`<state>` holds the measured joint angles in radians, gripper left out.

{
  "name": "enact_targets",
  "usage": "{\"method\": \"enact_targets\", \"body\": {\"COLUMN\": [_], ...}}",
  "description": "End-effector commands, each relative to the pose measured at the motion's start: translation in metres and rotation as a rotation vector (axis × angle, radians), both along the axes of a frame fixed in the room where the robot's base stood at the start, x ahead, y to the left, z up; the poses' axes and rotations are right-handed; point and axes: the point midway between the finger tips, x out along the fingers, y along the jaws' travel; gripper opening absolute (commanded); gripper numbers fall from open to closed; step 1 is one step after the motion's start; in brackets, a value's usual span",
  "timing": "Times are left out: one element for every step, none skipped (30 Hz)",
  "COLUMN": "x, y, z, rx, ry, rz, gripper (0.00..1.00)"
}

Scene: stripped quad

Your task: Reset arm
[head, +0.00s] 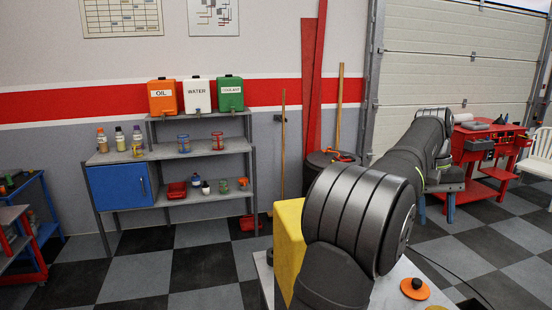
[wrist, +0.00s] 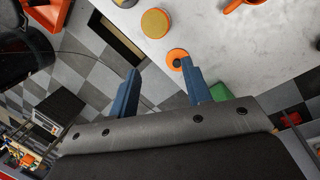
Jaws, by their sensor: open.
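My gripper (wrist: 160,82) shows in the wrist view with its two blue fingers wide apart and nothing between them. In the head view my dark arm reaches to the right, and the gripper end is partly hidden behind it. Below the fingers in the wrist view are the edge of a pale tabletop (wrist: 245,55) and the checkered floor. An orange round piece (wrist: 174,64) lies on the tabletop close to the right finger's tip, but I cannot tell their height difference.
A yellow round piece with an orange rim (wrist: 155,22) lies near the table edge. An orange disc with a dark knob (head: 414,289) shows beside my arm. A yellow block (head: 289,245) stands left of it. Shelving (head: 180,150) and a red bench (head: 492,150) stand farther off.

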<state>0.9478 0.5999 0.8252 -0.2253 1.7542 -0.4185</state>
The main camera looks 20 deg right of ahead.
Motion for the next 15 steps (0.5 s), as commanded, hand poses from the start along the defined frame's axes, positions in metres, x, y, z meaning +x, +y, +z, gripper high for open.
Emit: {"method": "enact_targets", "body": {"x": [0.009,0.014,0.018,0.022,0.025,0.029,0.031,0.033,0.035,0.036,0.037,0.038,0.039,0.039,0.039], "y": [0.005,0.007,0.01,0.012,0.014,0.016,0.018,0.019,0.02,0.021,0.022,0.022,0.022,0.023,0.023], "z": [0.0,0.0,0.0,0.0,0.0,0.0,0.0,0.0,0.0,0.0,0.0,0.0,0.0,0.0,0.0], "rx": [-0.001,-0.002,-0.003,-0.004,-0.005,-0.006,-0.007,-0.007,-0.008,-0.008,-0.008,-0.009,-0.009,-0.009,-0.009], "ry": [0.003,0.005,0.007,0.008,0.01,0.012,0.013,0.014,0.015,0.016,0.017,0.017,0.017,0.017,0.017], "rz": [0.021,0.032,0.044,0.053,0.062,0.071,0.077,0.081,0.087,0.091,0.093,0.097,0.098,0.099,0.099], "gripper": [0.45,0.45,0.45,0.45,0.45,0.45,0.45,0.45,0.45,0.45,0.45,0.45,0.45,0.45,0.45]}}
